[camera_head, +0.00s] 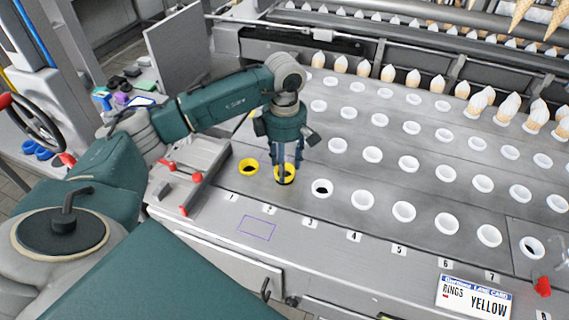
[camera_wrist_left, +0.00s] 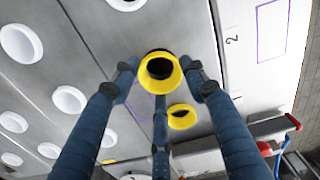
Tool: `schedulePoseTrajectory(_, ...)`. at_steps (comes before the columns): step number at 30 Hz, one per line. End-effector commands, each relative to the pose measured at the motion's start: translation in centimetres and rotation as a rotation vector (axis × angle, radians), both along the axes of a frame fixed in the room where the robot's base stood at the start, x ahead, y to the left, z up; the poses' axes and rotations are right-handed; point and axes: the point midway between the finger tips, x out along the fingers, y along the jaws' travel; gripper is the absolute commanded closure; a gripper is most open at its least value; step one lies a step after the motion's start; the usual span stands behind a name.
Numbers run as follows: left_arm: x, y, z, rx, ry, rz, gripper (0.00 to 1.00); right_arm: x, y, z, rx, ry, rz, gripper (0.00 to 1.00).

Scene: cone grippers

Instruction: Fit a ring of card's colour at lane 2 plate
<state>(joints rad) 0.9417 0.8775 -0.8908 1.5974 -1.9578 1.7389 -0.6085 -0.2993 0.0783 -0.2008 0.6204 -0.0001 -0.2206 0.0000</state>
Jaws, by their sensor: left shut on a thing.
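The card (camera_head: 473,297) at the front right reads "RINGS YELLOW". My left gripper (camera_head: 287,171) points down over lane 2, near the front edge. It is shut on a yellow ring (camera_head: 285,179), which also shows between the fingers in the left wrist view (camera_wrist_left: 172,84). The ring is at the lane 2 plate's front place, with a dark opening inside it. I cannot tell whether it touches the plate. Another yellow ring (camera_head: 241,166) sits at lane 1, and in the wrist view (camera_wrist_left: 181,121). My right gripper is not in view.
White rings (camera_head: 404,217) fill the rows to the right and behind. A white ring with a dark opening (camera_head: 322,194) is close by at lane 3. Cones (camera_head: 413,78) stand along the back. A bracket with red handles (camera_head: 190,190) lies left of lane 1.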

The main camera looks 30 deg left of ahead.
Motion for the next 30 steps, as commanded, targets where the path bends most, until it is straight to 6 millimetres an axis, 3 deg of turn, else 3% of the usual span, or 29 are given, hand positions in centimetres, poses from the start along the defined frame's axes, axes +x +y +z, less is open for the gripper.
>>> schedulePoseTrajectory(30,0.0,0.0,-1.0,0.0,0.0,0.0,0.71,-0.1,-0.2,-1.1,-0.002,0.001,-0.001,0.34)
